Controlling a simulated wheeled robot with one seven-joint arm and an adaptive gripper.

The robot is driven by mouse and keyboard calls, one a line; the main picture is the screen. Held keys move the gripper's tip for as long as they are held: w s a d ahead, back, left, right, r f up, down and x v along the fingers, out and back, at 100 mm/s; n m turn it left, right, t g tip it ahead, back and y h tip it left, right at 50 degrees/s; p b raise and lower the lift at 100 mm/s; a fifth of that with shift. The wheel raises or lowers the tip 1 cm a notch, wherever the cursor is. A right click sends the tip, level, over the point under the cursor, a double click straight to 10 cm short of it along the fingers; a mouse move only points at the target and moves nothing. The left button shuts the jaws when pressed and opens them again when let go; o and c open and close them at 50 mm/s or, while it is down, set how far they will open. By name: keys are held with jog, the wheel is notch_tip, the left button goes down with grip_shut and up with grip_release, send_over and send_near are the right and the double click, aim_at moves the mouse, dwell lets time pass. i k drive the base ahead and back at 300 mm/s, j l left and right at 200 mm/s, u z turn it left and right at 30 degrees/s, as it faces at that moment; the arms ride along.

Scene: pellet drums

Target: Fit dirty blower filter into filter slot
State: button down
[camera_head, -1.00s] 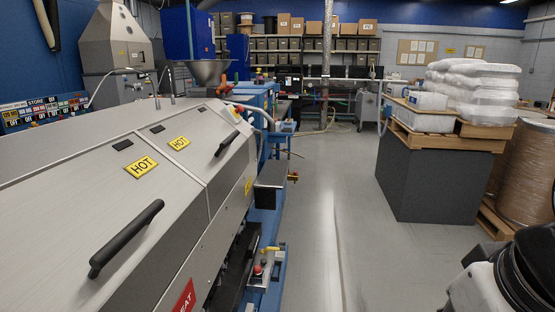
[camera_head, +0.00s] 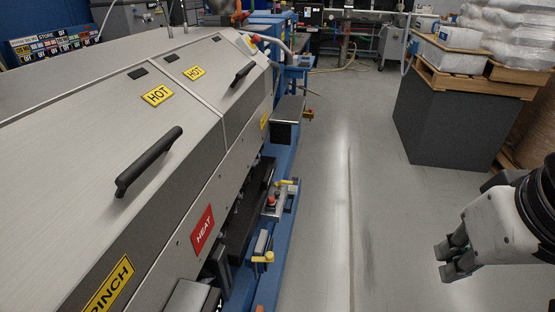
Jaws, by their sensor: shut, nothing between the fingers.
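My gripper (camera_head: 447,264) is at the lower right of the head view. Its dark fingers are together and hold nothing, over bare grey floor and apart from everything else. I cannot make out the dirty blower filter or the filter slot anywhere in this view.
A long steel machine with black handles and HOT labels (camera_head: 157,95) fills the left side. Its blue base (camera_head: 284,215) borders a clear grey floor aisle (camera_head: 352,180). A dark grey block (camera_head: 446,120) with a pallet and white bags (camera_head: 505,35) stands at the upper right.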

aim_at(267, 293)
jog(key=i+l+u, duration=0.6)
jog(key=l, duration=0.35)
jog(key=i+l+u, duration=0.2)
jog(key=l, duration=0.2)
jog(key=i+l+u, duration=0.2)
jog(key=l, duration=0.2)
